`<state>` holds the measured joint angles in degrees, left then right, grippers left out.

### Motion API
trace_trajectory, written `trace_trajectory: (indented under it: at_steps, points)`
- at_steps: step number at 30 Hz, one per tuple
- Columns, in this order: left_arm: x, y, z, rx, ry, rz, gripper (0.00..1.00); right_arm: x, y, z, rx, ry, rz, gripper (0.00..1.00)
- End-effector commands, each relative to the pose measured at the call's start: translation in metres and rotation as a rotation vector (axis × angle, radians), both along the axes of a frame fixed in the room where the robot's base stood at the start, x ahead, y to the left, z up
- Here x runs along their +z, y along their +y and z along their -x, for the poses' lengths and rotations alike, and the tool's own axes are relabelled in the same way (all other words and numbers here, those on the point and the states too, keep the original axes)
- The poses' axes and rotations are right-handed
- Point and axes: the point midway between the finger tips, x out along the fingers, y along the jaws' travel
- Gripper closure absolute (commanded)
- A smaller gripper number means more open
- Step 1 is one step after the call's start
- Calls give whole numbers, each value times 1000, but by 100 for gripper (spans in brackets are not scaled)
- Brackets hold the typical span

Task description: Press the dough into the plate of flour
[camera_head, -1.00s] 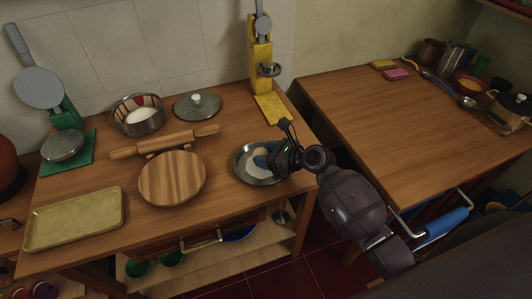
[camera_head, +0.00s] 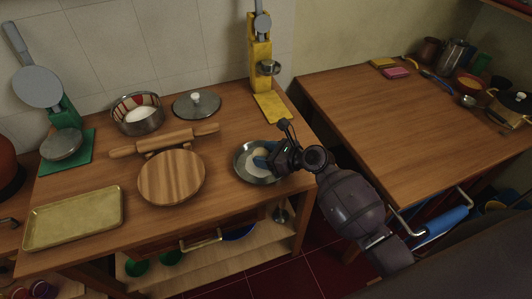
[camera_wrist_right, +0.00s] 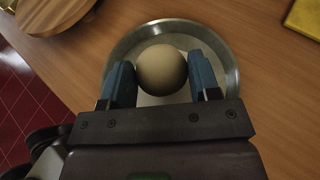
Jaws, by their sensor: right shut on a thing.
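The metal plate (camera_head: 239,169) sits near the right front edge of the wooden worktop, with pale flour inside it. The dough (camera_wrist_right: 162,69) is a round beige ball between the blue fingers of my right gripper (camera_wrist_right: 161,84). In the head view the dough (camera_head: 261,154) shows partly, inside the outline of the plate. My right gripper (camera_head: 262,161) is shut on the dough and reaches in over the plate's right side. In the right wrist view the plate's rim (camera_wrist_right: 228,52) curves around the ball. The ball's underside is hidden, so I cannot tell whether it touches the flour. My left gripper is not in view.
A round wooden board (camera_head: 172,178) and a rolling pin (camera_head: 165,141) lie left of the plate. A yellow press (camera_head: 260,68) stands behind it. The right table's near part is clear.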

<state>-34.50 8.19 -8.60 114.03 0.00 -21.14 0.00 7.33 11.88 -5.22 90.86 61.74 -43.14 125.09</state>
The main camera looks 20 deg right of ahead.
Motion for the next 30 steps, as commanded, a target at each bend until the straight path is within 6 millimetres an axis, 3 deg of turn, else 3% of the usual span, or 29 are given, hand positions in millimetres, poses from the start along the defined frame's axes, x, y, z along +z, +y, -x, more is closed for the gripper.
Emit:
trace_trajectory:
  at_steps: [30]
  points:
    - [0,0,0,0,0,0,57,-8,0,0,-1,0,0,67]
